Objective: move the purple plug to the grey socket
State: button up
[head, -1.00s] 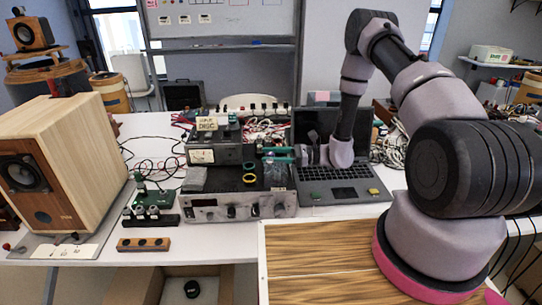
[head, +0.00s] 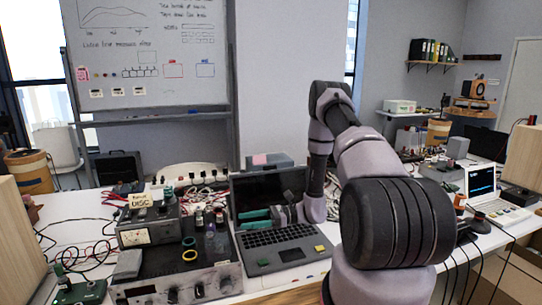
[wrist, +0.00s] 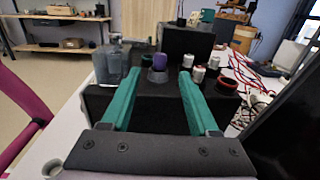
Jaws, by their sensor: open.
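The purple plug (wrist: 159,60) stands upright on the dark equipment in the wrist view, on or just behind a grey base. My gripper (wrist: 158,76) is open and empty, its teal fingers to the left and right of the plug's line. In the head view my gripper (head: 256,218) is above the laptop's left side, pointing left toward the black-topped amplifier. Several pale grey-white connectors, one of them here (wrist: 198,73), stand to the right of the plug. I cannot tell which is the grey socket.
A red-rimmed ring (wrist: 227,83) is outside the right finger. The open laptop (head: 283,250) lies under my gripper. A meter box (head: 148,224) and the amplifier (head: 175,290) are to the left.

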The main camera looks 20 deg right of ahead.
jog(key=s+r+n+g+h, duration=0.25)
jog(key=r+n+h, duration=0.2)
jog(key=r, duration=0.65)
jog(key=s+r+n+g+h, duration=0.25)
jog(key=s+r+n, duration=0.2)
jog(key=r, duration=0.65)
jog(key=s+d+r+n+t+h, duration=0.2)
jog(key=s+d+r+t+h, duration=0.2)
jog(key=s+r, duration=0.3)
jog(key=s+d+r+n+t+h, duration=0.3)
jog(key=s+r+t+h, duration=0.2)
jog(key=r, duration=0.6)
jog(key=shift+s+d+n+t, duration=0.35)
jog(key=shift+s+t, duration=0.5)
jog(key=shift+t, duration=0.15)
